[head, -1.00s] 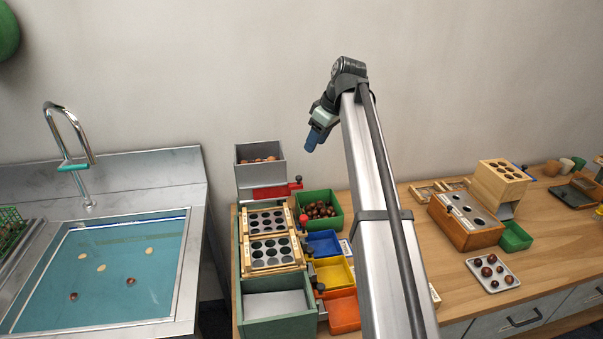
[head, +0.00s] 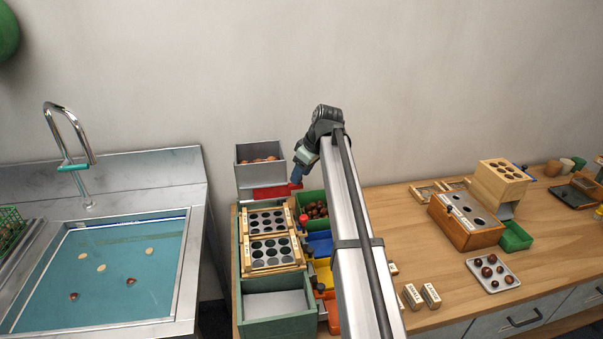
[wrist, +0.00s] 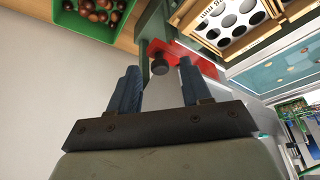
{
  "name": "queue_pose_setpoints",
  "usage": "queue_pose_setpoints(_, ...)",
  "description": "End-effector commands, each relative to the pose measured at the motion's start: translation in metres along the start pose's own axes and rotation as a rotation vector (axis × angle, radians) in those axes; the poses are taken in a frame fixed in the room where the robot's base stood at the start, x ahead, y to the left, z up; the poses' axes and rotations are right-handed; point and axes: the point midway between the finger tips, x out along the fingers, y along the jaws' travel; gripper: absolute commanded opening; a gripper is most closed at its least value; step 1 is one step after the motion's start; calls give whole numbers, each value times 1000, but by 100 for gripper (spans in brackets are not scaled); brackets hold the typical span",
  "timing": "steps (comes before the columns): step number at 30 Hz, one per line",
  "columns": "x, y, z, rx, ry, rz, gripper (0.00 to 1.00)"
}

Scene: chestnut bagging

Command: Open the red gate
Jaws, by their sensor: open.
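The red gate (head: 272,192) is a flat red bar at the base of the grey hopper (head: 262,174), which holds several chestnuts. In the wrist view the red gate (wrist: 205,64) lies beyond my fingertips, with a dark round knob (wrist: 159,65) at its near end. My gripper (head: 296,181) is at the right end of the gate in the head view. In the wrist view my gripper (wrist: 158,80) is open, its two blue fingers apart with the knob showing between their tips. I cannot tell whether the fingers reach around it.
Perforated sorting trays (head: 265,219) stand in front of the hopper. A green bin of chestnuts (head: 316,210) is to the right, with blue (head: 320,244) and yellow (head: 323,271) bins in front. The sink (head: 100,270) lies left. Bare wall is behind.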

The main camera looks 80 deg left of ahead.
Motion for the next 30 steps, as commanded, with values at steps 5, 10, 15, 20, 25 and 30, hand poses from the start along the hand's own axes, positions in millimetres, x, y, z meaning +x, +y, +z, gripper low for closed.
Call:
queue_pose_setpoints(5,4,0,0,0,0,0,48)
queue_pose_setpoints(10,4,0,0,0,0,0,48)
queue_pose_setpoints(15,4,0,0,0,0,0,34)
queue_pose_setpoints(20,4,0,0,0,0,0,18)
queue_pose_setpoints(25,4,0,0,0,0,0,2)
queue_pose_setpoints(30,4,0,0,0,0,0,0)
